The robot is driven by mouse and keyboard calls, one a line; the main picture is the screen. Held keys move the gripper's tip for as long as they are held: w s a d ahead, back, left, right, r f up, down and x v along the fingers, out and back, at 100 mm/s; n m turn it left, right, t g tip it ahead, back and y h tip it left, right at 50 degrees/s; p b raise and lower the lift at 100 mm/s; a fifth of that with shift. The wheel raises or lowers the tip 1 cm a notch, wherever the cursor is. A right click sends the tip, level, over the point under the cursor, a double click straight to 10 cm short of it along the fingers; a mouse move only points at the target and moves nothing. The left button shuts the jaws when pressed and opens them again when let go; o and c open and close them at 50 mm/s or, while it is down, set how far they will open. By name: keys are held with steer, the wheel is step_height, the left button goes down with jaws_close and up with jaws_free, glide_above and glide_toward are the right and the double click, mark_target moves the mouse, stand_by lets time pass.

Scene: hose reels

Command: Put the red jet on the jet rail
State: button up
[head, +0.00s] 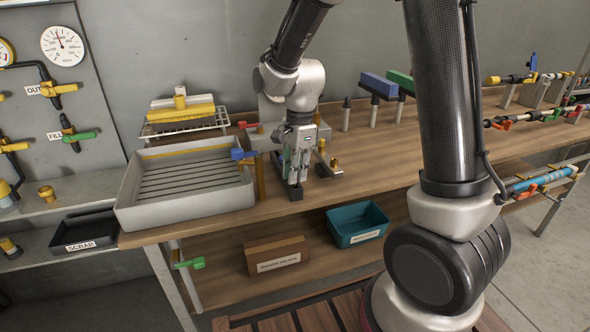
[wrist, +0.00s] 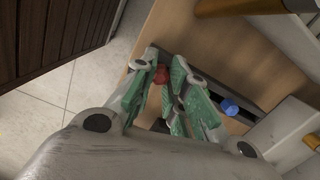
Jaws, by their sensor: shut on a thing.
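My gripper (head: 294,181) is low over the front of the wooden bench. In the wrist view its two green-padded fingers (wrist: 160,84) are closed around the red jet (wrist: 161,74), which shows as a small red piece between the tips. The red jet is hidden by the fingers in the head view. A dark rail (wrist: 207,87), seemingly the jet rail, lies beneath and beside the fingertips, with a blue jet (wrist: 230,107) farther along it. The red jet is over or at one end of this rail. I cannot tell whether it touches it.
A grey slatted tray (head: 128,205) stands left of my gripper, with a blue-ended valve (head: 237,153) near its right edge. A teal bin (head: 343,238) and a brown box (head: 275,247) sit on the lower shelf.

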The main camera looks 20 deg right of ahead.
mark_target(298, 183)
steer(key=shift+f, duration=0.3)
steer(key=o, duration=0.8)
steer(key=shift+c, duration=0.2)
steer(key=shift+r, duration=0.1)
step_height(298, 183, up, 12)
steer(key=s+d+r+n+t, duration=0.2)
steer(key=s+d+r+n, duration=0.1)
steer(key=s+d+n, duration=0.4)
steer(key=s+d+r+n+t+h, duration=0.1)
steer(key=s+d+r+n+t, duration=0.1)
steer(key=s+d+n, duration=0.5)
steer(key=shift+s+d+r+n+t, duration=0.35)
steer(key=shift+s+r+n, duration=0.35)
steer(key=shift+s, duration=2.35)
steer(key=shift+f, duration=0.1)
